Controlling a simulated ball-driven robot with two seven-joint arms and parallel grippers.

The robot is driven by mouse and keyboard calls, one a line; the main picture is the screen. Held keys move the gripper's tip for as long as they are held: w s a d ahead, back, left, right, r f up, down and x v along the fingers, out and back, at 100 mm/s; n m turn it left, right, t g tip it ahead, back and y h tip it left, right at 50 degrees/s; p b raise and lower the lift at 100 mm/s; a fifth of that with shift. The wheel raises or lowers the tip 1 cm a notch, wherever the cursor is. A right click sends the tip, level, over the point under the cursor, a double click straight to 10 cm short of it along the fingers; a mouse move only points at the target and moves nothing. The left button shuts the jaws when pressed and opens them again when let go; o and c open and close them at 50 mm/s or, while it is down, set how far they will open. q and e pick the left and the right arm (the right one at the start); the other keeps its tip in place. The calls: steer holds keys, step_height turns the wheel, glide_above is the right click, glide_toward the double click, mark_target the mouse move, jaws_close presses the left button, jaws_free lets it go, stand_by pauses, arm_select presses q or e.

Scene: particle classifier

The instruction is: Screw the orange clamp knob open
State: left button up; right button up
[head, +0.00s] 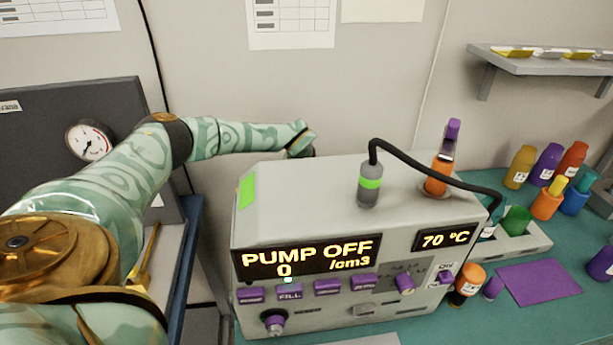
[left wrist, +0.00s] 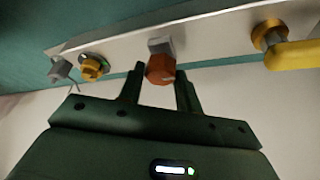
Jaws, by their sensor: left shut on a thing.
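The orange clamp knob (left wrist: 160,70) shows in the left wrist view, in front of a grey block on a pale panel. My left gripper (left wrist: 159,80) has one dark finger on each side of the knob and is shut on it. In the head view my left arm reaches behind the grey machine (head: 310,215), with the left gripper (head: 301,148) at its back left edge. The knob is hidden from the head view there. My right gripper is not in view.
In the left wrist view, a yellow handle (left wrist: 290,52) is on the right and a small yellow knob (left wrist: 94,66) on the left. The machine's display (head: 308,258) reads PUMP OFF. Several bottles and a purple mat (head: 539,278) are on the bench at right.

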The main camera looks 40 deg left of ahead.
arm_select(q)
steer(key=n+p, duration=0.1)
steer(key=n+y+p, duration=0.1)
steer(key=shift+d+r+n, duration=0.1)
steer(key=shift+r+n, duration=0.15)
steer(key=shift+n, duration=0.15)
steer(key=shift+n+g+y+p, duration=0.3)
steer(key=shift+n+g+p, duration=0.2)
steer(key=shift+n+p, duration=0.3)
steer(key=shift+w+f+n+y, duration=0.15)
steer(key=shift+n+y, duration=0.15)
steer(key=shift+n, duration=0.7)
steer(key=n+g, duration=0.1)
steer(key=n, duration=0.1)
steer(key=shift+f+n, duration=0.1)
steer(key=shift+n, duration=0.2)
steer(key=shift+n+g+y+b, duration=0.5)
steer(key=shift+n+g, duration=0.4)
steer(key=shift+n, duration=0.9)
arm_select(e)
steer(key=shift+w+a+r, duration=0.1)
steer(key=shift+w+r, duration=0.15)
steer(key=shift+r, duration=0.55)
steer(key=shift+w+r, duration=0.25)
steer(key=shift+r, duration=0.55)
arm_select(q)
steer(key=o, duration=1)
